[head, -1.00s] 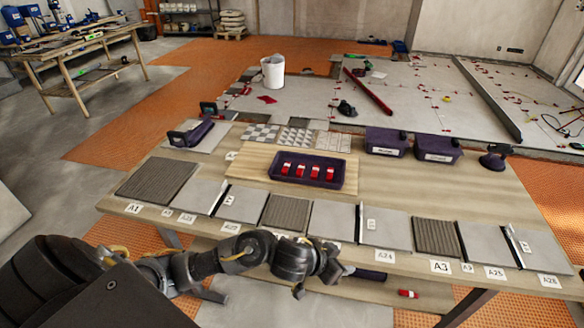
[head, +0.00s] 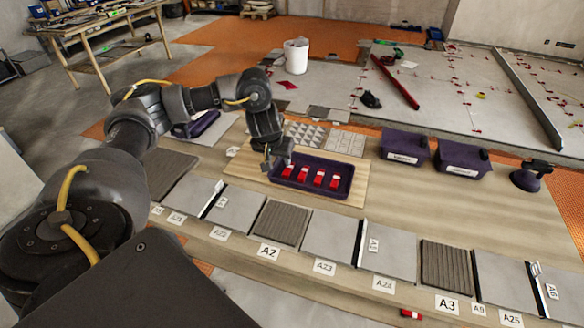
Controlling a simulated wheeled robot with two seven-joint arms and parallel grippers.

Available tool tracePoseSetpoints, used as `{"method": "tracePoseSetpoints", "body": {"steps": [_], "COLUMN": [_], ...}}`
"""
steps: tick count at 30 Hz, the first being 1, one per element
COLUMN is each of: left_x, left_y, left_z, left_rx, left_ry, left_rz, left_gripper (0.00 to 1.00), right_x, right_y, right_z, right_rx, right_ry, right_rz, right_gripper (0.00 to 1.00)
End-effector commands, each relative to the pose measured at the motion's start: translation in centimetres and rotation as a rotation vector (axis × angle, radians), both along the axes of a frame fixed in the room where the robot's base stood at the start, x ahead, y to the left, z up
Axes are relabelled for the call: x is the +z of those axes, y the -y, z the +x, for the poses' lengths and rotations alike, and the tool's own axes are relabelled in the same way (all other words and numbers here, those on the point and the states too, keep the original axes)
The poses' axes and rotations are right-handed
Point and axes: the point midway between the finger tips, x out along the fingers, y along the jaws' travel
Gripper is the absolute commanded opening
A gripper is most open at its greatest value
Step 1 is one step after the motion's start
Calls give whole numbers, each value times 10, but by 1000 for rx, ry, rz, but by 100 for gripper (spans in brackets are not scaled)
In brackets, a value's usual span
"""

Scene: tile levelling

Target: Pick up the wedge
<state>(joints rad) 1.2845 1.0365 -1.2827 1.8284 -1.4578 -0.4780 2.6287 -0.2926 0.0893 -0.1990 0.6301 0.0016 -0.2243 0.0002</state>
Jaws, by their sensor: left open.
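Several red wedges (head: 319,179) with pale parts lie in a row in a dark purple tray (head: 345,193) on a wooden board. Another red piece (head: 411,314), perhaps a wedge too, lies low beyond the table's front edge. My left gripper (head: 274,165) points down at the tray's left end, beside the leftmost wedge (head: 288,171). It is open, with nothing seen between its fingers. Its height above the tray is hard to tell. My right gripper is not in view.
Grey and ribbed tiles (head: 281,222) with label cards line the table's front. Two purple bins (head: 404,146) and a dark suction cup (head: 530,177) stand at the back right. Patterned tiles (head: 345,142) lie behind the tray. The wood right of the tray is clear.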

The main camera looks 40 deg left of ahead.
Motion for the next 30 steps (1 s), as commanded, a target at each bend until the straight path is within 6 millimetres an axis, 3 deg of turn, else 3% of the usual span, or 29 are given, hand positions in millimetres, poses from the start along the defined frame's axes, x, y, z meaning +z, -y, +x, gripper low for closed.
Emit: {"method": "tracePoseSetpoints", "body": {"steps": [3,7,13,19,25,30], "left_x": [-2,-22,-48,-52,-73,-92], "left_y": [3,4,0,-3,-5,-10], "left_z": [4,10,21,24,27,35], "left_rx": [-1,-5,-6,-5,-3,-3], "left_ry": [-2,-3,-1,2,-2,-2], "left_rz": [-1,-3,-4,-2,-3,-2], "left_gripper": [45,45,45,45,45,45], "right_x": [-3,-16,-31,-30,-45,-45], "right_y": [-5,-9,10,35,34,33], "right_z": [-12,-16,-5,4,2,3], "right_rx": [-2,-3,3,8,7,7], "right_ry": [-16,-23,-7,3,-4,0], "right_rz": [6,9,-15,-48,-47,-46], "right_gripper": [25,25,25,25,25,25]}}
